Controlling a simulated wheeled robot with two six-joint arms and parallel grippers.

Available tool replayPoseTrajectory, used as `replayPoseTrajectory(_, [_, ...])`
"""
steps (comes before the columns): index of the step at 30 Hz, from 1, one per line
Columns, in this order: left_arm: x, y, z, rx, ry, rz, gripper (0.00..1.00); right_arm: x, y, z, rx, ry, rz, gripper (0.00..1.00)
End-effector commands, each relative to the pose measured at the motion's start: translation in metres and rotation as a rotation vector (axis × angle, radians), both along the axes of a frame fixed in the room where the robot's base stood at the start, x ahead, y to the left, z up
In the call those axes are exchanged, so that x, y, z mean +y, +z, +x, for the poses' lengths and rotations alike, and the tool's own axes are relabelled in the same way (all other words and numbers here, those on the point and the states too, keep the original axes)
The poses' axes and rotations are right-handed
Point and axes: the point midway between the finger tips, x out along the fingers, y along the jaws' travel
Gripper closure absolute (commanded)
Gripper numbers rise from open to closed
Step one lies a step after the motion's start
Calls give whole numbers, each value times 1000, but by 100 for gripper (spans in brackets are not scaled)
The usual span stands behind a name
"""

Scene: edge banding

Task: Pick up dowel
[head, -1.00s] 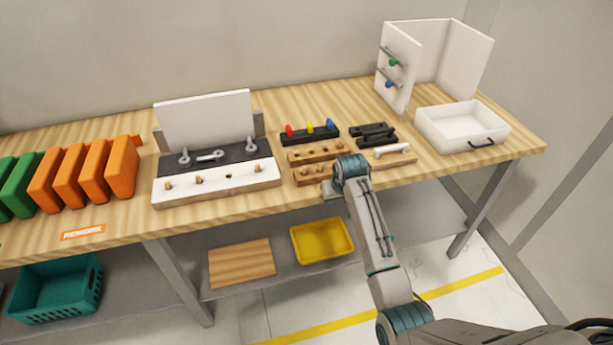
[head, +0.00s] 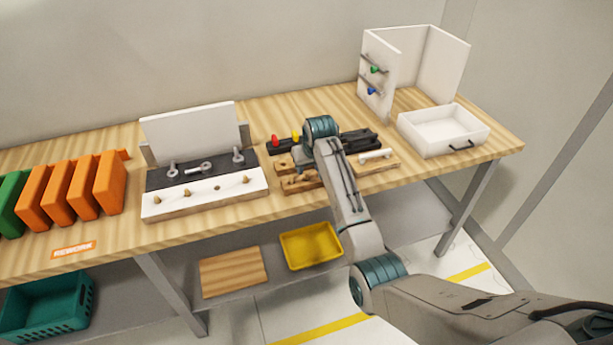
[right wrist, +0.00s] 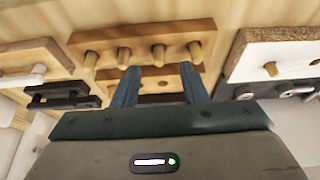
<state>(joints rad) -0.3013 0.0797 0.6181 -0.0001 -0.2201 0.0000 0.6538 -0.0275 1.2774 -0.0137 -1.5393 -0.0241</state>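A wooden rack (right wrist: 140,38) with several light-brown dowels (right wrist: 158,53) standing out of it is at the top of the right wrist view. In the head view the front rack (head: 298,182) is partly covered by my right arm. My right gripper (right wrist: 160,83) is open, its two blue fingers spread above a second wooden block (right wrist: 160,84) with holes. Nothing is between the fingers. My left gripper is not in view.
A white-faced board (head: 205,196) with dowels in it stands left of the racks. Behind them is a black holder (head: 283,147) with coloured pieces. A white drawer (head: 445,130) is at right, and orange panels (head: 70,190) stand at left. The front table strip is clear.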

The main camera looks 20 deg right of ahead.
Motion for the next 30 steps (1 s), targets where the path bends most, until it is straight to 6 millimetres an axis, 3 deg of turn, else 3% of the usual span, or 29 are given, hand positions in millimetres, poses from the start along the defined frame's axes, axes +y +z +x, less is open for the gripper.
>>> replayPoseTrajectory(8, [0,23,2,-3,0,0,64,-1,-22,17,3,0,0,61])
replayPoseTrajectory(14, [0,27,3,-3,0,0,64,-1,-41,24,1,0,0,61])
replayPoseTrajectory(22, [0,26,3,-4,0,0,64,-1,-43,25,-1,0,0,61])
replayPoseTrajectory(28, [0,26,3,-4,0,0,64,-1,-43,25,-1,0,0,98])
replayPoseTrajectory(30, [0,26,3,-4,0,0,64,-1,-43,25,-1,0,0,100])
